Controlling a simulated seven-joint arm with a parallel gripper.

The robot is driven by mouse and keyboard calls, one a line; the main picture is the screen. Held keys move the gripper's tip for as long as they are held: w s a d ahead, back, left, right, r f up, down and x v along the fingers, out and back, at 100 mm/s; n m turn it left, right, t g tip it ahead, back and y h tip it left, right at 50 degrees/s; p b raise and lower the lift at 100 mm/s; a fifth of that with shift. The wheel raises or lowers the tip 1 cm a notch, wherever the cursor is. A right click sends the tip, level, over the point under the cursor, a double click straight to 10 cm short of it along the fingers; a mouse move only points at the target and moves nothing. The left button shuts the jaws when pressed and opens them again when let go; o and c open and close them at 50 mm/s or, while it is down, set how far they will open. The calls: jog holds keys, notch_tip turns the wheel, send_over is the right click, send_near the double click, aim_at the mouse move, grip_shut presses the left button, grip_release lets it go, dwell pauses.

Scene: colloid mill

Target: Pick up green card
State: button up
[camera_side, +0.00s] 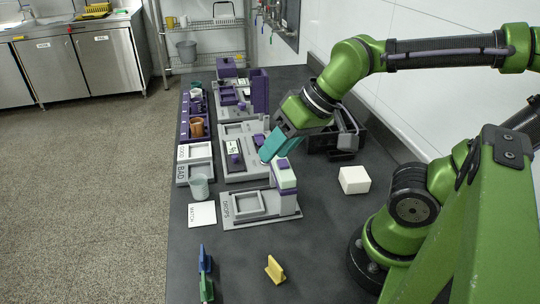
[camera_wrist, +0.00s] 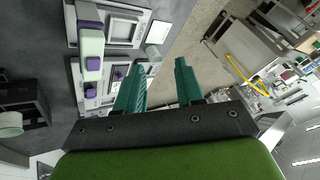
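The green card (camera_side: 207,289) stands at the front left of the dark table in the side view, partly cut off by the picture's bottom edge. A blue card (camera_side: 204,260) stands just behind it, and a yellow card (camera_side: 275,269) stands to its right. My gripper (camera_side: 270,155), with teal fingers, is above the grey and purple devices, well behind and above the green card. In the wrist view its fingers (camera_wrist: 160,78) are apart with nothing between them. None of the cards can be made out in the wrist view.
A grey and purple device (camera_side: 283,178) and a white square (camera_side: 202,214) stand behind the cards. A white block (camera_side: 354,180) and a black crate (camera_side: 325,145) are at the right. The table around the cards is mostly clear.

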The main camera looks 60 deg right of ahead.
jog(key=w+a+f+g, duration=0.2)
jog(key=a, duration=0.4)
jog(key=w+a+f+g, duration=0.1)
jog(key=a+f+g, duration=0.15)
jog(key=a, duration=0.45)
jog(key=m+g+h, duration=0.2)
jog(key=m+h, duration=0.1)
jog(key=m, duration=0.3)
send_over(203, 280)
jog(key=shift+t, duration=0.25)
jog(key=f, duration=1.2)
jog(key=shift+w+d, duration=0.1)
jog(key=shift+d, duration=0.2)
jog(key=shift+a+f, duration=0.15)
jog(key=shift+f, duration=1.25)
jog(key=shift+a+f, duration=0.15)
jog(key=shift+f, duration=1.2)
jog(key=shift+c, duration=0.3)
grip_shut()
